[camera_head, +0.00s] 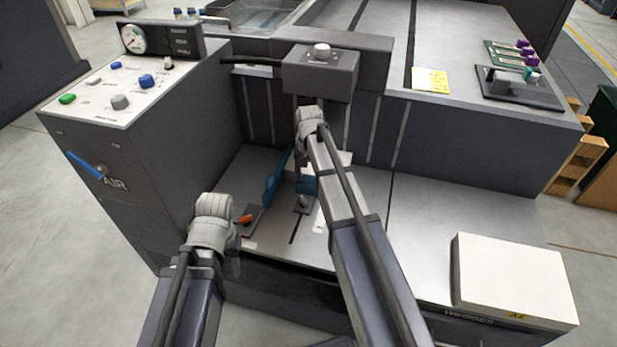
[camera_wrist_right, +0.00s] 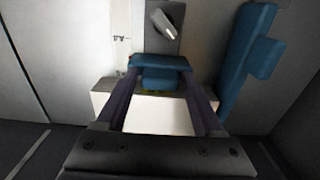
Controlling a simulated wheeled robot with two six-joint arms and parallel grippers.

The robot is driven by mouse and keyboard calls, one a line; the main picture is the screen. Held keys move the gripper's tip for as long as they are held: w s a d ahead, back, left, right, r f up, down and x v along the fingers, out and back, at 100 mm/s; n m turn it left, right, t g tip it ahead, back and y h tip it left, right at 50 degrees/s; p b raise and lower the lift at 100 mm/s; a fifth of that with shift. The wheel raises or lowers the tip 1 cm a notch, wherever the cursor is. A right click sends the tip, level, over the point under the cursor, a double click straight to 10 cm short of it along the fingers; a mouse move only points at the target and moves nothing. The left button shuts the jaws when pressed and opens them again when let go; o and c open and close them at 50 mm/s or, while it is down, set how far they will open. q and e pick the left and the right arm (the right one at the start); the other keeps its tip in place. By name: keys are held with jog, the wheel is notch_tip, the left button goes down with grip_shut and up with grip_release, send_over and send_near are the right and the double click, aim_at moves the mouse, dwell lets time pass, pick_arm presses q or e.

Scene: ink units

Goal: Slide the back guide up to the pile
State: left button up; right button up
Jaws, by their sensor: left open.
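The back guide (camera_wrist_right: 164,75) is a small blue piece at the near side of the white pile (camera_wrist_right: 155,115) in the right wrist view. In the head view the back guide (camera_head: 306,184) shows beside my right arm, which hides most of the pile. My right gripper (camera_wrist_right: 163,85) is down at the back guide, with one dark finger on each side of its block. I cannot tell whether the fingers press on it, or whether guide and pile touch. My left gripper (camera_head: 237,264) is open, low at the machine's front edge, mostly hidden by its wrist.
A taller blue side guide (camera_head: 274,182) stands left of the pile. A silver lock knob (camera_head: 304,202) and an orange lever (camera_head: 246,219) sit on the feed table. A white block (camera_head: 510,270) lies at the right front. The control box (camera_head: 125,90) rises at the left.

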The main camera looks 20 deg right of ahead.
jog(key=shift+o, duration=1)
notch_tip(320, 180, up, 8)
jog(key=p, duration=0.8)
jog(key=shift+f, duration=0.1)
